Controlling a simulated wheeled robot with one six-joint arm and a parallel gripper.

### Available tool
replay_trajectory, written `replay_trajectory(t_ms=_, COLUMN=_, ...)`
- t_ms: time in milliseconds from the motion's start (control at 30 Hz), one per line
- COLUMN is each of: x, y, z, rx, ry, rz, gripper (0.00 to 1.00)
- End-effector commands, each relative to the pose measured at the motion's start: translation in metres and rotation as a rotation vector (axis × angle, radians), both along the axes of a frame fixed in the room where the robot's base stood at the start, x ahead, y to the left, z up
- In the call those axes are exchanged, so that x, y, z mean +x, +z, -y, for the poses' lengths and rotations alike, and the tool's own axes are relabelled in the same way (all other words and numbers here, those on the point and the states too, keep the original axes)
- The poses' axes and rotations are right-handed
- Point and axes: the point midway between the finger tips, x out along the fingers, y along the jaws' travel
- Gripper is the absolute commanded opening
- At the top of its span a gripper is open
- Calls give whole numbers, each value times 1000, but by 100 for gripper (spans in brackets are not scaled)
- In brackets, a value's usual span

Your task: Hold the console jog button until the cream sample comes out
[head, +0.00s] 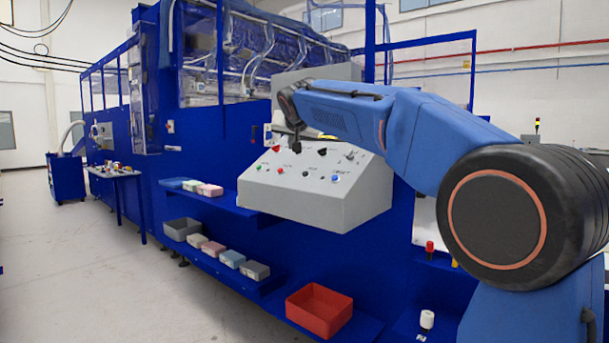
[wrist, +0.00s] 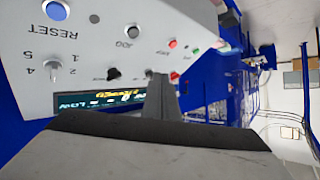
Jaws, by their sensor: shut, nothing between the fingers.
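The grey sloped console (head: 330,208) stands mid-picture on the blue machine. Its dark round JOG button (wrist: 132,31) shows in the wrist view, labelled, between the blue RESET button (wrist: 55,10) and a red button (wrist: 173,43). In the head view the JOG button (head: 306,173) is on the console's lower row. My gripper (head: 296,146) is shut and empty, over the upper part of the panel. Its finger (wrist: 160,98) shows in the wrist view near the black knobs and display, apart from the JOG button.
A lit display (wrist: 105,98) is partly covered by my gripper. A blue shelf (head: 235,202) left of the console holds blue, green and pink blocks. The lower shelf holds a grey bin (head: 182,229) and several small boxes. A red bin (head: 320,311) sits below.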

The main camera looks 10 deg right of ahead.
Motion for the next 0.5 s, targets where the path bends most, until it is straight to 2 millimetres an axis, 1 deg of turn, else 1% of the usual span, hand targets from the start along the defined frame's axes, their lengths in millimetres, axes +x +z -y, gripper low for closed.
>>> replay_trajectory(t_ms=500, x=18, y=-52, z=25, rx=0, ry=-1, rz=-3, gripper=0)
